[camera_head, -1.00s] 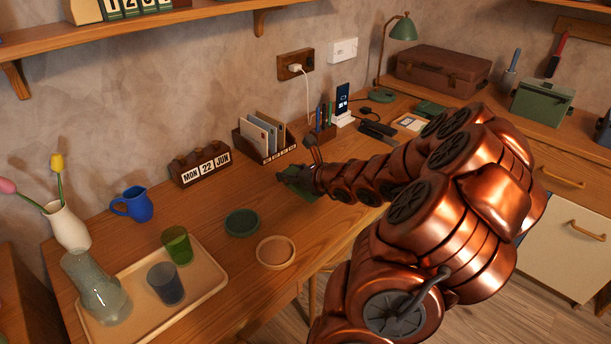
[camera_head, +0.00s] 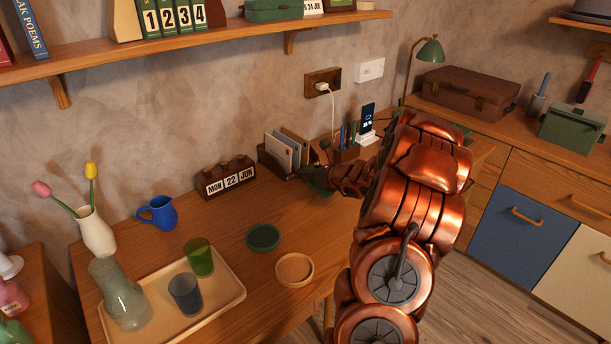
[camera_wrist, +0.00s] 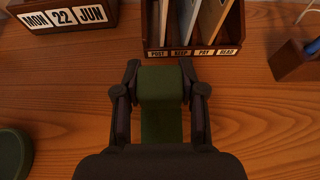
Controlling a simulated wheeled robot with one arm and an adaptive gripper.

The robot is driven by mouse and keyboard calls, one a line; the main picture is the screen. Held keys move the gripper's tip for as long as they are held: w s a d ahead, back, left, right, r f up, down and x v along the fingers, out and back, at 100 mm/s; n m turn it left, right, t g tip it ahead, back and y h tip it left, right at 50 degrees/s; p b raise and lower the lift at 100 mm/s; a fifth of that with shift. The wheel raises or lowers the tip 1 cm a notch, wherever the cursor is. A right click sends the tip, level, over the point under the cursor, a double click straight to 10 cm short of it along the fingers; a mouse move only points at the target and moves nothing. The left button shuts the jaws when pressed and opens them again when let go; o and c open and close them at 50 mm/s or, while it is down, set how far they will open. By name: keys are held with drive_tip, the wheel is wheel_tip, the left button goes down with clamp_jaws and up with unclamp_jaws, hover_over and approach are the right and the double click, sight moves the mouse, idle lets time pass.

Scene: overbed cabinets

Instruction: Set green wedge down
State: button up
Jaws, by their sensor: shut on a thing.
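The green wedge (camera_wrist: 161,115) is between the two fingers of my gripper (camera_wrist: 160,82) in the wrist view. My gripper is shut on it, with one dark finger against each side. A small green part of the wedge (camera_head: 314,181) shows in the head view, just in front of the letter organizer (camera_head: 264,163). In the wrist view the organizer, labelled POST, KEEP, PAY, READ (camera_wrist: 195,52), stands just beyond the wedge.
A day calendar (camera_head: 228,179) stands left of the organizer, and a pen holder (camera_head: 345,153) stands to its right. A green round dish (camera_head: 262,237) and a tan one (camera_head: 294,270) lie nearer the front. A tray (camera_head: 225,308) holds glasses. Bare desk surrounds the wedge.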

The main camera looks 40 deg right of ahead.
drive_tip(key=shift+w+d+f, duration=0.1)
drive_tip(key=shift+w+d, duration=0.2)
drive_tip(key=shift+w, duration=0.3)
drive_tip(key=shift+w+d, duration=0.25)
drive_tip(key=shift+w, duration=0.3)
drive_tip(key=shift+w+d+f, duration=0.1)
drive_tip(key=shift+w+f, duration=0.1)
drive_tip(key=shift+f, duration=1.6)
drive_tip(key=shift+f, duration=0.1)
drive_tip(key=o, duration=1.1)
drive_tip(key=shift+o, duration=0.2)
drive_tip(key=shift+s+r, duration=0.15)
drive_tip(key=shift+r, duration=0.05)
drive_tip(key=v, duration=1.1)
drive_tip(key=shift+s+r, duration=0.1)
drive_tip(key=shift+s, duration=0.3)
